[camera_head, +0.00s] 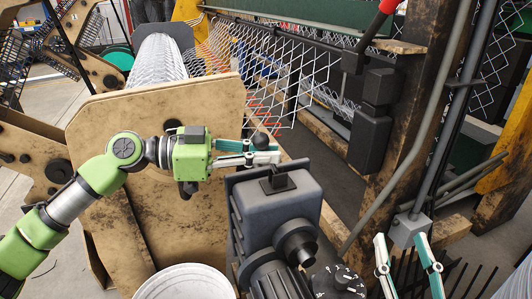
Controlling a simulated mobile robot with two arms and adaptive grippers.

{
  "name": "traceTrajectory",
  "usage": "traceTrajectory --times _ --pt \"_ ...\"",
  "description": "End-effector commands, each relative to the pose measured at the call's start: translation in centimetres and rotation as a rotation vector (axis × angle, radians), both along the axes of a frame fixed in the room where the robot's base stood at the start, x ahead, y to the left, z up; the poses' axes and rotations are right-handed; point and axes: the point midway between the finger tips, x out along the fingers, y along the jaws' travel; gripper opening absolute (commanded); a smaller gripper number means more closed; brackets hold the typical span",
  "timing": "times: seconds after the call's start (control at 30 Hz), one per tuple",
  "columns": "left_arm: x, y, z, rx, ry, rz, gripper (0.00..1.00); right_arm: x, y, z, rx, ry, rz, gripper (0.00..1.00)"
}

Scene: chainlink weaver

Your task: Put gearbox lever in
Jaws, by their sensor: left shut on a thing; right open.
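The grey gearbox (283,212) stands in the lower middle, with a small black socket block (277,182) on its top. My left gripper (262,155) is shut just above and behind the gearbox top. It holds the gearbox lever, whose round black knob (261,141) shows above the fingers. The lever's lower part is hidden by the fingers, and I cannot tell whether it touches the socket. My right gripper (408,262) is open and empty at the lower right, fingers pointing up and apart.
A worn tan machine panel (160,120) stands behind my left arm. Woven chain-link mesh (265,75) hangs behind the gearbox. A black dial (338,283) and a white bucket (186,284) are at the front. A rusty post (405,130) and grey pipes rise at right.

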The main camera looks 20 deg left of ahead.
Motion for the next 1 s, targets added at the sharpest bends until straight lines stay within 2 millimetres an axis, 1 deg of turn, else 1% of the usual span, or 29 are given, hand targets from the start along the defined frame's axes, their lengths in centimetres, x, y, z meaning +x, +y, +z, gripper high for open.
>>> traceTrajectory --times 0.03,0.67,0.7,0.8,1.0 --pt "0.23 0.35 1.14 -0.012 -0.017 0.011 0.0 0.0 0.0 0.05 0.0 0.001 0.0 0.44" --pt "0.24 0.38 1.12 -0.011 -0.018 0.011 0.0 -0.03 0.0 0.13 0.001 -0.004 0.0 0.44" --pt "0.24 0.39 1.12 -0.011 -0.018 0.011 0.12 -0.03 0.01 0.16 0.001 -0.005 0.001 0.44" --pt "0.22 0.37 1.1 -0.012 -0.017 0.011 0.34 -0.03 0.01 0.17 0.001 -0.005 0.001 0.44" --pt "0.16 0.25 0.72 -0.007 -0.012 0.008 0.34 -0.03 0.0 0.12 0.001 -0.005 0.0 0.44"
